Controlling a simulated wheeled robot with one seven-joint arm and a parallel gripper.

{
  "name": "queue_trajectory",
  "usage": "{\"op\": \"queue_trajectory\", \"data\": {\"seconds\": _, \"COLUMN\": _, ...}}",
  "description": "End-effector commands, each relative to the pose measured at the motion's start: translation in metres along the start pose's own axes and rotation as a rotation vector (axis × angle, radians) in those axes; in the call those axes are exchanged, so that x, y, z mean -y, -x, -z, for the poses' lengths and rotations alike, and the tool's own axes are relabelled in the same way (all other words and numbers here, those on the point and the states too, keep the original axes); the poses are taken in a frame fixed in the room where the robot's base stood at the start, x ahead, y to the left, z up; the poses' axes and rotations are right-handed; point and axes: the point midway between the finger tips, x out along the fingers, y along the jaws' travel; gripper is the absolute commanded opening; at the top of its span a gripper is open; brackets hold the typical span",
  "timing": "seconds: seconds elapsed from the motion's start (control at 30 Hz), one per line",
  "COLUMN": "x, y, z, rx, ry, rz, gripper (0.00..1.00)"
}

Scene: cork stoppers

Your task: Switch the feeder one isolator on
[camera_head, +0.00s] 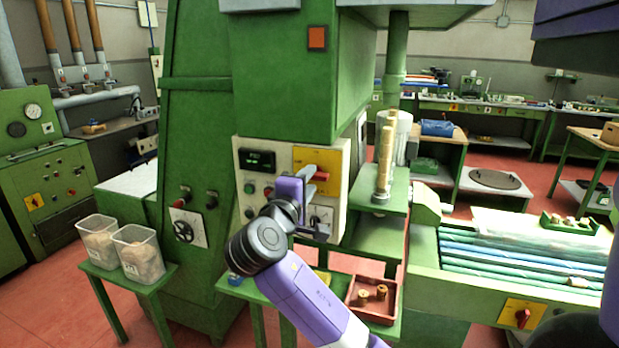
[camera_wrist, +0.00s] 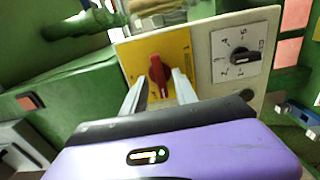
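A red rotary handle on a yellow plate, an isolator switch (camera_wrist: 158,74), sits on the cream panel of the green machine. In the wrist view the handle stands roughly in line with the fingers. The switch (camera_head: 321,176) also shows in the head view, partly covered by my gripper. My gripper (camera_wrist: 159,82) points at the panel with its fingers apart, one on each side of the handle. A gap shows beside the handle, and I cannot tell whether either finger touches it. The plate's lettering is too small to read, so I cannot confirm which feeder it serves.
A black selector knob (camera_wrist: 245,57) on a numbered white dial is right of the switch. Other red-on-yellow switches are on the left cabinet (camera_head: 34,201) and the right conveyor (camera_head: 522,314). A red tray (camera_head: 351,301) with corks and clear tubs (camera_head: 139,255) stand lower down.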

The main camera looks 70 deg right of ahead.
Motion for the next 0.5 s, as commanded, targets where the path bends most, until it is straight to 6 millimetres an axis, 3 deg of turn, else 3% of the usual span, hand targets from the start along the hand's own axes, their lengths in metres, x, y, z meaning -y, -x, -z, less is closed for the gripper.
{"op": "queue_trajectory", "data": {"seconds": 0.37, "x": 0.0006, "y": -0.0083, "z": 0.0004, "rx": -0.002, "ry": 0.000, "rz": 0.000, "gripper": 0.35}}
{"op": "queue_trajectory", "data": {"seconds": 0.5, "x": 0.0005, "y": -0.0082, "z": 0.0003, "rx": -0.002, "ry": 0.000, "rz": 0.000, "gripper": 0.11}}
